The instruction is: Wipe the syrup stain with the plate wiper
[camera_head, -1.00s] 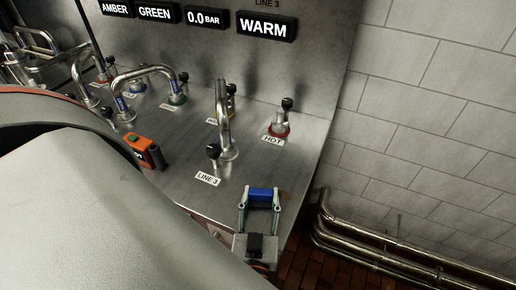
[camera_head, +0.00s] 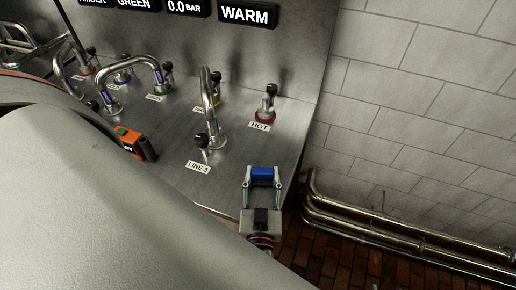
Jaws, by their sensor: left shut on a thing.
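My left gripper (camera_head: 263,182) is shut on a blue block-like piece, which appears to be the plate wiper (camera_head: 262,173). It holds the wiper near the right front edge of the metal bench plate (camera_head: 235,172), to the right of the LINE 3 label. I cannot tell whether the wiper touches the plate. I cannot make out the syrup stain; the gripper and wiper cover part of that corner. My right gripper is not in view.
The HOT valve (camera_head: 266,106) with a red ring stands behind the wiper. A bent steel LINE 3 spout (camera_head: 209,115) stands left of it. An orange device (camera_head: 130,141) lies further left. Steel pipes (camera_head: 380,230) run along the tiled wall at right.

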